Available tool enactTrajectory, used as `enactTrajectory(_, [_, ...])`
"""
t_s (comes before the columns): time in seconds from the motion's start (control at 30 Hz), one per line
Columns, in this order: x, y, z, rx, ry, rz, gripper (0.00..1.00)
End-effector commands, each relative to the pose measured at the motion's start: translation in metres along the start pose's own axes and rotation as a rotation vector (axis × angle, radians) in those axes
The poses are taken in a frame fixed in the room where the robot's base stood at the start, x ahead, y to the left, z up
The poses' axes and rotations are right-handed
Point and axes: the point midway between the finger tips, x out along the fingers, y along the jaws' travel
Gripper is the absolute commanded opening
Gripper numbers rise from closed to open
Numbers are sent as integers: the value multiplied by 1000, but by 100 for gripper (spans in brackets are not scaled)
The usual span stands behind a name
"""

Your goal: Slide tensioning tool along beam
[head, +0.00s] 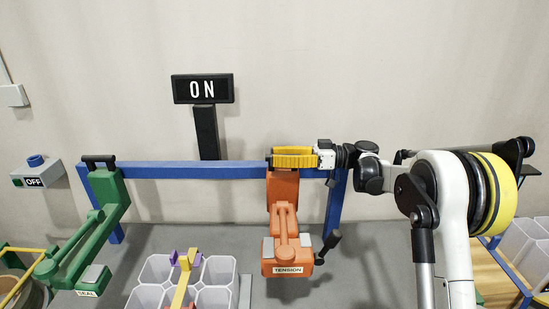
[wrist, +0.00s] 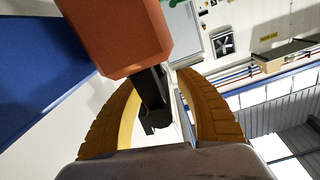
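The orange tensioning tool (head: 284,225), labelled TENSION, hangs from the blue beam (head: 190,170) near its right end. A black handle tops the tool; in the head view it is mostly hidden by my gripper. My gripper (wrist: 160,78), with curved yellow fingers, reaches in from the right at the tool's top. In the wrist view the black handle (wrist: 153,105) lies between the two fingers, with a gap showing towards the right finger. The orange body (wrist: 115,35) hides part of the left finger, so firm contact on the handle cannot be made out.
A green tool (head: 103,200) labelled SEAL hangs at the beam's left end. The beam between the tools is clear. An ON sign (head: 203,89) stands behind it. White bins (head: 215,270) sit below, between the tools. An OFF box (head: 38,174) is at far left.

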Motion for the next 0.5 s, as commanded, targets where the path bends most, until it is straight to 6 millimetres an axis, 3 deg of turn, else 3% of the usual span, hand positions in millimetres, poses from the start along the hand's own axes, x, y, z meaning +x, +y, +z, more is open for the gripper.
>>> enactTrajectory(0.3, [-2,0,2,0,-3,-2,41])
enactTrajectory(0.5, [-34,0,1,0,-3,1,41])
